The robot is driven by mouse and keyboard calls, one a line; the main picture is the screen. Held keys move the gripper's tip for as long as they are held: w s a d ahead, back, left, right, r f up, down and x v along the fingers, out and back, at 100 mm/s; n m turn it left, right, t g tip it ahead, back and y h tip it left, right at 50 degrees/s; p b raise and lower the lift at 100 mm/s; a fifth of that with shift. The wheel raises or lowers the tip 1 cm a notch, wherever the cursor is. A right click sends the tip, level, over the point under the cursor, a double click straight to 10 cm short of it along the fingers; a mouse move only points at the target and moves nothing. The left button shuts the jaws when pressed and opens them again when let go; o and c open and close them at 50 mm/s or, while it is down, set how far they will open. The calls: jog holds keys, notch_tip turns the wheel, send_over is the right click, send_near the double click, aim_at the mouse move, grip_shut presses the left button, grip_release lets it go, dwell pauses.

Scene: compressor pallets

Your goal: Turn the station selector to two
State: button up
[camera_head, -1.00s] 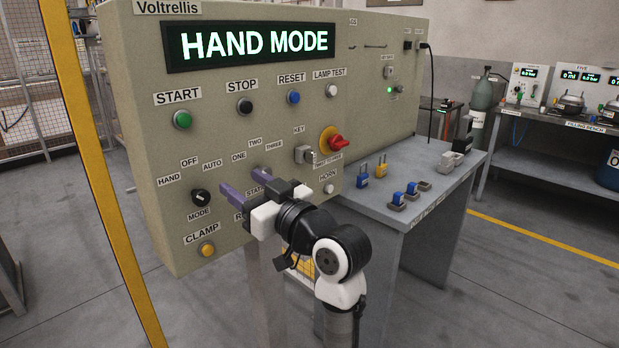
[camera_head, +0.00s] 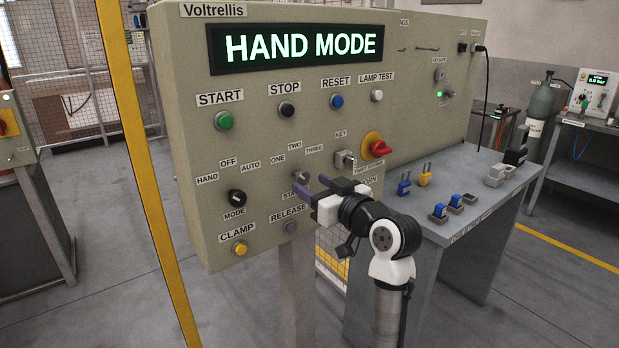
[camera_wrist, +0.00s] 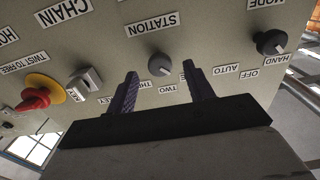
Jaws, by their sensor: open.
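The station selector (camera_wrist: 160,65) is a round grey knob on the beige control panel, below the ONE, TWO and THREE labels (camera_head: 294,147). It also shows in the head view (camera_head: 299,177), partly hidden by my fingers. The wrist view sees the panel upside down, and I cannot tell clearly which number the knob points at. My gripper (camera_head: 309,182) is open, with two purple fingers pointing at the panel. In the wrist view the fingers stand apart to either side of the knob, with space between each and the knob. Nothing is held.
The mode knob (camera_head: 236,197) is left of the selector. The key switch (camera_head: 344,160) and red emergency stop (camera_head: 380,149) are to its right. The release button (camera_head: 290,227) is below. The display (camera_head: 298,47) reads HAND MODE. A grey bench (camera_head: 470,232) with padlocks stands right.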

jog(key=shift+x, duration=1.1)
jog(key=c, duration=1)
jog(key=shift+o, duration=0.2)
